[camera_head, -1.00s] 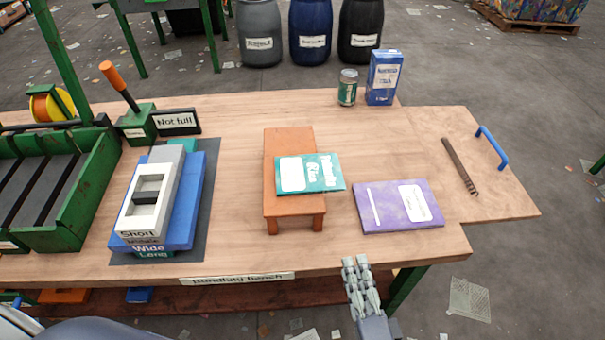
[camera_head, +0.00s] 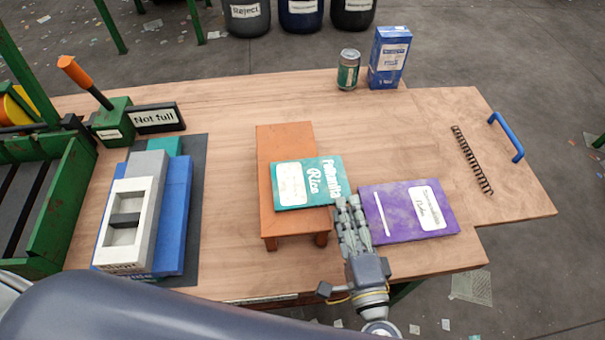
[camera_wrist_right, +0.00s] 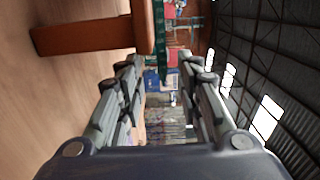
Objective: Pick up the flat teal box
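My right gripper (camera_head: 350,205) is at the box's front right corner, beside the purple flat box. In the right wrist view its two fingers (camera_wrist_right: 163,65) stand apart with nothing held between them. The teal box shows there edge-on (camera_wrist_right: 159,27), ahead and toward the top, in line with the gap. Whether a finger touches the box cannot be told. My left gripper is not in view.
The purple flat box (camera_head: 408,212) lies on the bench (camera_head: 220,235) close right of my right gripper. A can (camera_head: 348,70) and blue carton (camera_head: 389,58) stand behind. Stacked blue and white blocks (camera_head: 170,215) are at left. A dark spiral rod (camera_head: 472,160) lies at right.

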